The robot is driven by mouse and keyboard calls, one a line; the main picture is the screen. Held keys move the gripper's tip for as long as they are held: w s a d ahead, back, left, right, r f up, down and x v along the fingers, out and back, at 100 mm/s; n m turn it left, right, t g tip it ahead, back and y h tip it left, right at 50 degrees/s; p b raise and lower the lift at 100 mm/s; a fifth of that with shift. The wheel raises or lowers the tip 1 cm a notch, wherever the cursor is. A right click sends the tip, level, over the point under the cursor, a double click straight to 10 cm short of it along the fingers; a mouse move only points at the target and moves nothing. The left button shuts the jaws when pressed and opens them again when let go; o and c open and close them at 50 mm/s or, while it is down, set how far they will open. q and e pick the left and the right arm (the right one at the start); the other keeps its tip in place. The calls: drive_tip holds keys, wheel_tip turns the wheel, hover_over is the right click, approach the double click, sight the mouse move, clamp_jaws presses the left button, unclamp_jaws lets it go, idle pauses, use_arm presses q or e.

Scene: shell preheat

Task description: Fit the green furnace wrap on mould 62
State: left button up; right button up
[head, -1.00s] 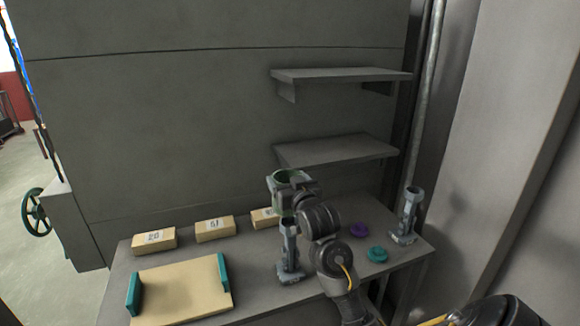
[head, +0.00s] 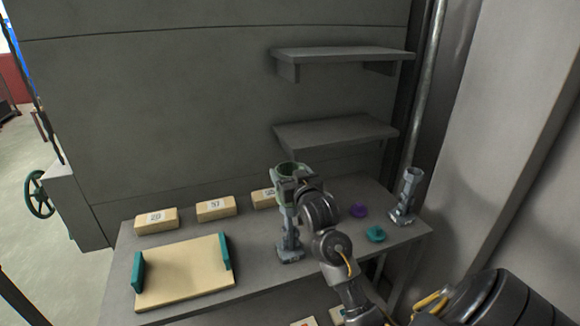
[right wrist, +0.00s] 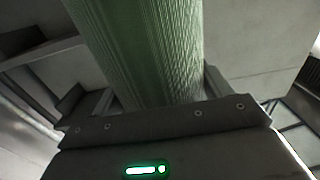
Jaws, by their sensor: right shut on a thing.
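The green furnace wrap (head: 291,168) is an upright open tube. My right gripper (head: 293,182) is shut on it from the near right side. The wrap is at the top of a grey, post-like mould (head: 287,235) standing on the table. I cannot tell whether it is around the mould's top or just above it. I see no readable number on this mould. In the right wrist view the ribbed green wall of the wrap (right wrist: 145,50) fills the middle. A second grey mould (head: 407,195) stands at the table's right end. My left gripper is not in view.
Cream blocks labelled 20 (head: 156,220) and 51 (head: 215,208) stand along the table's back; a third (head: 264,198) is partly hidden. A cream board (head: 185,273) with teal ends lies at left. Purple (head: 358,210) and teal (head: 376,233) pieces lie right. Shelves (head: 335,132) are above.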

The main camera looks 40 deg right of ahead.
drive_tip(key=b, duration=0.4)
hover_over(292, 233)
drive_tip(key=w, duration=0.2)
drive_tip(key=shift+d+f, duration=0.2)
drive_tip(key=shift+f, duration=1.35)
drive_tip(key=shift+d+f, duration=0.2)
drive_tip(key=shift+f, duration=1.3)
drive_tip(key=shift+f+b, duration=4.45)
drive_tip(key=shift+f, duration=3.45)
drive_tip(key=shift+p, duration=0.35)
drive_tip(key=shift+s, duration=0.1)
drive_tip(key=o, duration=1)
